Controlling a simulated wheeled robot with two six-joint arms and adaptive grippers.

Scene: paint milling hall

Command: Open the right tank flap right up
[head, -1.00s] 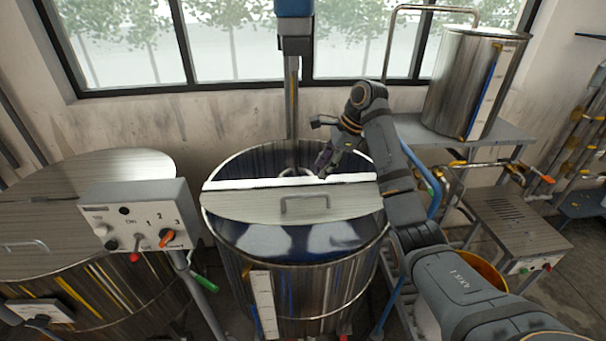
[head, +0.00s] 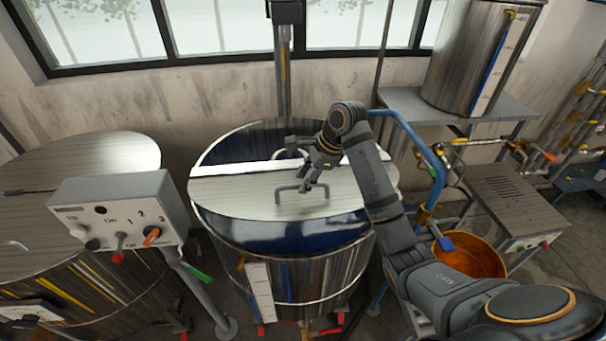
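The right tank (head: 330,272) is the round steel drum in the middle of the head view. A semicircular steel flap (head: 235,194) with a bar handle (head: 299,190) lies across its near half. Blue interior (head: 265,236) shows below the flap's curved edge, so that edge stands off the rim. A pale bar (head: 225,170) runs along its straight edge, with dark blue interior behind it. My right gripper (head: 306,180) is over the flap, close beside the handle; I cannot tell whether it touches it or how far its fingers are apart. My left gripper is out of view.
A control box (head: 115,212) on a post stands left of the tank, before another lidded tank (head: 95,160). A steel container (head: 470,60) stands on a shelf at the right. An orange bucket (head: 470,258) and blue pipe (head: 425,150) are near my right arm.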

